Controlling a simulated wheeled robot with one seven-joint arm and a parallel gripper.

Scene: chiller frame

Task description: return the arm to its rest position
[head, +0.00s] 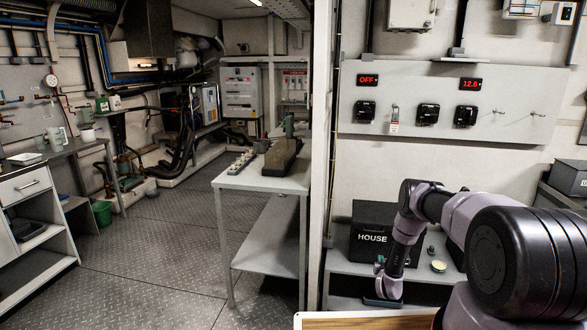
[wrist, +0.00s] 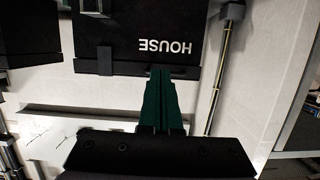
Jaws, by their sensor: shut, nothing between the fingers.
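My arm reaches in from the right of the head view, bends at a raised elbow, and hangs down in front of the lower shelf. My gripper (head: 380,262) is at its lower end, small and partly hidden there. In the wrist view, my gripper's green fingers (wrist: 160,78) are together with nothing between them. They point toward a black box marked HOUSE (wrist: 182,30), which looks upside down there. The same box stands on the shelf in the head view (head: 366,240), partly covered by my arm. I cannot tell whether the fingertips touch it.
The lower shelf (head: 345,268) also holds a small round pale-topped item (head: 438,266) beside my arm. Above is a wall panel (head: 440,75) with switches and red displays. A grey bench (head: 262,184) stands left of the white post (head: 322,130). Open floor (head: 165,250) lies further left.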

